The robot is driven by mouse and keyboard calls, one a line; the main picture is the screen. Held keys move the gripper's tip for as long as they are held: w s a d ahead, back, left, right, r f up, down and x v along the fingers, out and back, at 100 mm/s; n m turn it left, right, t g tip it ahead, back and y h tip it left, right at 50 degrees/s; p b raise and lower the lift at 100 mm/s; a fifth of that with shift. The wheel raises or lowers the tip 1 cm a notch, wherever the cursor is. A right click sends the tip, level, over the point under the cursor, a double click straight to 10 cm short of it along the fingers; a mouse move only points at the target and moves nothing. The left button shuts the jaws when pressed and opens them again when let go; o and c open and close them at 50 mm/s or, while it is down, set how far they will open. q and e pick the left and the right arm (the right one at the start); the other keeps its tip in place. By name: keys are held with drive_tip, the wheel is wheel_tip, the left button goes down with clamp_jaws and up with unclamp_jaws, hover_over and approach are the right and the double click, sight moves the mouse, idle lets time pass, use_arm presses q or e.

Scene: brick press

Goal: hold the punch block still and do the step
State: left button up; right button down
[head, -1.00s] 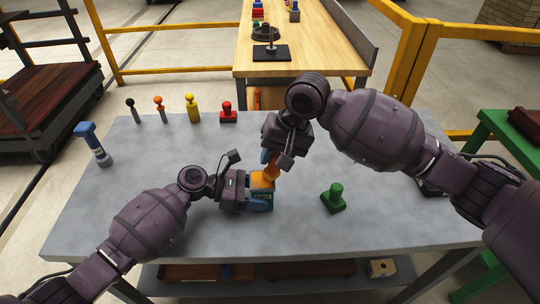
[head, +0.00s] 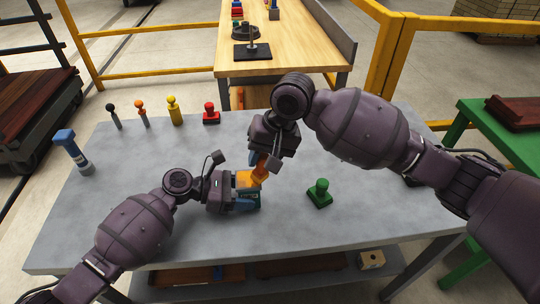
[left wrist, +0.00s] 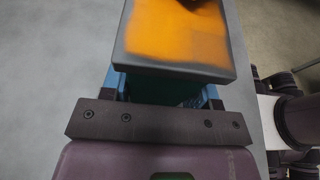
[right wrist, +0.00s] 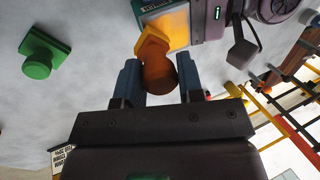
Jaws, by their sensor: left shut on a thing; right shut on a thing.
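The punch block (head: 248,180), a dark block with an orange top face, stands at the middle of the grey table. My left gripper (head: 248,197) is shut on it from the left. In the left wrist view its orange top (left wrist: 180,35) with dark rim sits between the blue fingers. My right gripper (head: 262,162) is shut on an orange hand tool (head: 259,174) above the block. In the right wrist view the round orange handle (right wrist: 158,75) is between the blue fingers, with its foot at the orange top. I cannot tell whether they touch.
A green stamp (head: 320,194) stands to the right on the grey table (head: 110,200). Black, orange, yellow (head: 174,112) and red (head: 211,114) tools line the back edge, and a blue one (head: 72,150) stands left. A wooden bench (head: 300,55) is behind.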

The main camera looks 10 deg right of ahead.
drive_tip(key=shift+a, duration=2.35)
drive_tip(key=shift+d, duration=0.15)
drive_tip(key=d, duration=0.6)
drive_tip(key=shift+d+f, duration=0.15)
drive_tip(key=shift+r, duration=3.05)
drive_tip(key=shift+r, duration=0.1)
